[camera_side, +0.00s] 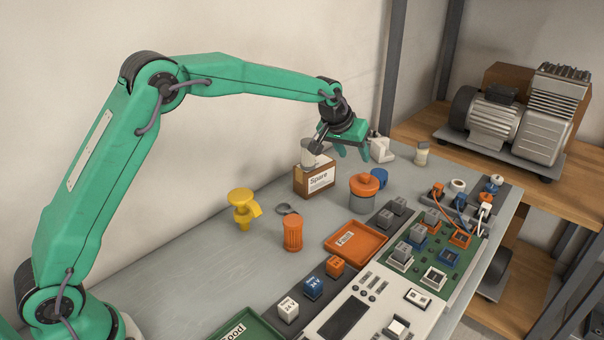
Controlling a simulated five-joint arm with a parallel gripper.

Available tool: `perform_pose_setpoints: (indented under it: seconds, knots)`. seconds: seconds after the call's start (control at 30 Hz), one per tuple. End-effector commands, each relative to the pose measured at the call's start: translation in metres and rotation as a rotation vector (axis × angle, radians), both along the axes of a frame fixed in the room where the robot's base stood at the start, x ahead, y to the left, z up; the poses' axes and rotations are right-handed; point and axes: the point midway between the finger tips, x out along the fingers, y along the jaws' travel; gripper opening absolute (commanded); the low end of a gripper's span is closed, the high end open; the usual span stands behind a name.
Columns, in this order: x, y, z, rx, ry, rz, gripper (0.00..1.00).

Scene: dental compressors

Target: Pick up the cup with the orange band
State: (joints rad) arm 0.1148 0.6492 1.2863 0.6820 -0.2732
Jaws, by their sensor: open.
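A grey cup-like container (361,203) with a wide orange part around its top stands on the grey bench, right of the Spare box. It is the closest match I see to a cup with an orange band; whether the orange is a band or a lid I cannot tell. Nothing shows between the fingers. A pale cup (314,157) appears at the top of the Spare box, left of my gripper.
The cardboard Spare box (316,180) stands close below my gripper. An orange ribbed cup (292,235), yellow funnel-like part (242,208) and orange tray (355,242) are nearer. A small jar (422,154) stands behind right.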

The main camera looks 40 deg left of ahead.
Motion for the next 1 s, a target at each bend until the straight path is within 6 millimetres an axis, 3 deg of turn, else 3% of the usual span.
perform_pose_setpoints:
  seconds: [1.0]
  knots:
    - [0.021, -0.005, -0.034, -0.004, 0.001, 0.002, 0.49]
